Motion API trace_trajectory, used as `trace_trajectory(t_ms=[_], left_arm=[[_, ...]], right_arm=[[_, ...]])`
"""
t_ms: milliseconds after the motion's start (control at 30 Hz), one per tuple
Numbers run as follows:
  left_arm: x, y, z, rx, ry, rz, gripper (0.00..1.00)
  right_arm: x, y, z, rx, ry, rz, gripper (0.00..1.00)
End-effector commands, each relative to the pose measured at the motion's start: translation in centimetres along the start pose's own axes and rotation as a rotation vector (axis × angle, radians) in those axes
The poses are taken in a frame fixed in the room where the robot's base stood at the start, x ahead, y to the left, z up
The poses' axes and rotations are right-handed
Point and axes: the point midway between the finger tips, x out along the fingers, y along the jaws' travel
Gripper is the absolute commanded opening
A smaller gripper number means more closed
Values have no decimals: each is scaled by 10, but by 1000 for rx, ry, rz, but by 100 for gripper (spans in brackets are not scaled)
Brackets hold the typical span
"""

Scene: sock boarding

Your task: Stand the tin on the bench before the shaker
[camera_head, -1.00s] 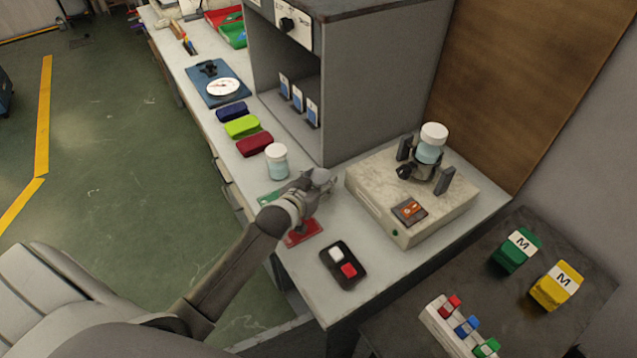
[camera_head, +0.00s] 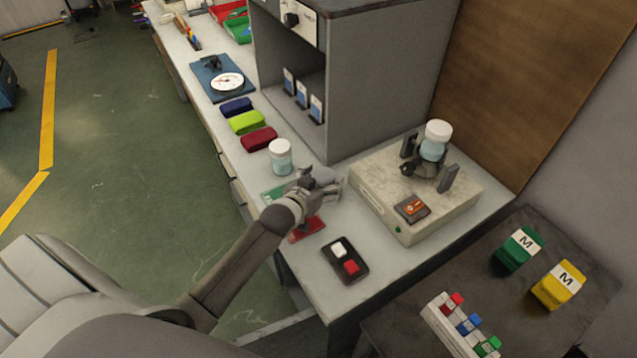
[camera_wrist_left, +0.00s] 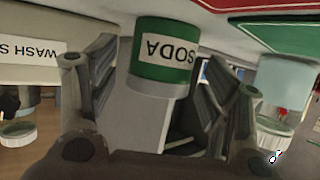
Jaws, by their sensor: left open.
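The tin (camera_wrist_left: 160,62) is green with a white label reading SODA, upside down in the left wrist view. It stands between the two spread fingers of my left gripper (camera_wrist_left: 160,95), with gaps beside it. In the head view my left gripper (camera_head: 322,184) is over the bench (camera_head: 310,280), in front of the shaker, and mostly hides the tin. The shaker (camera_head: 385,205) is a cream box with a clamp on top holding a white-capped jar (camera_head: 434,140). My right gripper is out of view.
A white-lidded jar (camera_head: 281,157) stands left of my gripper. A black switch box (camera_head: 345,262) sits nearer the front. The grey cabinet (camera_head: 375,85) rises behind.

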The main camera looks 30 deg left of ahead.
Motion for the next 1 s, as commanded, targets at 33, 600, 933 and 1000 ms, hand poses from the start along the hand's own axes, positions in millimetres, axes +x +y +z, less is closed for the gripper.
trace_trajectory(t_ms=[33,600,933,1000], left_arm=[[-2,0,-3,0,1,0,71],[-91,0,-1,0,0,0,71],[-120,0,-2,0,0,0,71],[-121,0,-2,0,0,0,71]], right_arm=[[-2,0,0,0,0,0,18],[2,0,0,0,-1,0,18],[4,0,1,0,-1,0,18],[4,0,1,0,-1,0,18]])
